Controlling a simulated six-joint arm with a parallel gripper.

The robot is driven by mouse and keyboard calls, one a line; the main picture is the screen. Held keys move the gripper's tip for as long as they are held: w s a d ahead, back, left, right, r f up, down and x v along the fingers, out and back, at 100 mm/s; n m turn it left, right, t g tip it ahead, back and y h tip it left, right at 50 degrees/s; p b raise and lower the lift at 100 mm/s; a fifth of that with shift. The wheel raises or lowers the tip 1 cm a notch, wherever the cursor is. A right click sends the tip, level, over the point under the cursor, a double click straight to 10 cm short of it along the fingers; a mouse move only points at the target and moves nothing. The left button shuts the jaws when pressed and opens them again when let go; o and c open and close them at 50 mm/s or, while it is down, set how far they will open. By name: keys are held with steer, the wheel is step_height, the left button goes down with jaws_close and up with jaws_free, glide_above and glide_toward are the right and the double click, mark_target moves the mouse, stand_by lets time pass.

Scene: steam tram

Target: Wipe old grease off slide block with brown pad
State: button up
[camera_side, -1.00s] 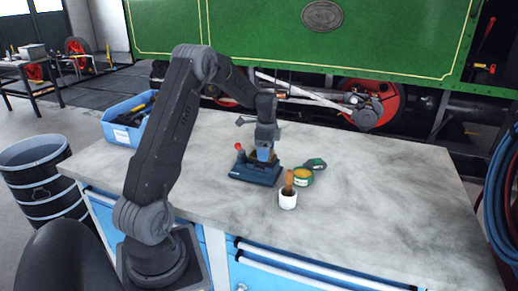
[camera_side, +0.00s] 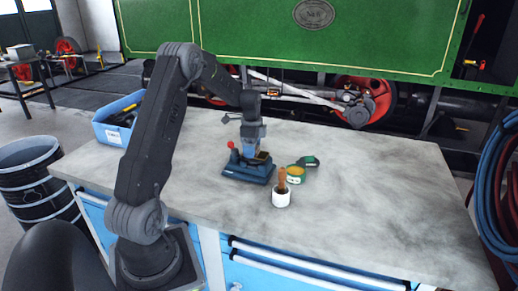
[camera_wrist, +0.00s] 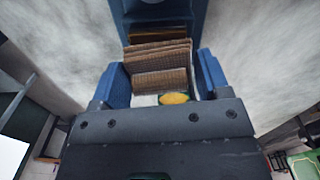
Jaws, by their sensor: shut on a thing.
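My gripper (camera_side: 254,152) is low over the blue vise (camera_side: 247,173), which has a red knob and stands on the bench. In the wrist view, my gripper's blue fingers (camera_wrist: 163,80) are shut on the brown pad (camera_wrist: 160,57), which looks ribbed and layered. A yellow patch of grease (camera_wrist: 174,98) shows between the fingers, beside pale metal that may be the slide block. The pad and fingers hide most of the block, so I cannot tell whether the pad touches it. The vise (camera_wrist: 165,14) also shows beyond the pad.
A white cup (camera_side: 282,198) with a wooden-handled tool stands close right of the vise. A yellow-topped green tin (camera_side: 295,174) and a dark green item (camera_side: 308,162) are behind it. A blue bin (camera_side: 118,118) is at left. The bench's right side is clear.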

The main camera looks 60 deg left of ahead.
steer(key=shift+s+a, duration=1.15)
step_height(320, 180, up, 8)
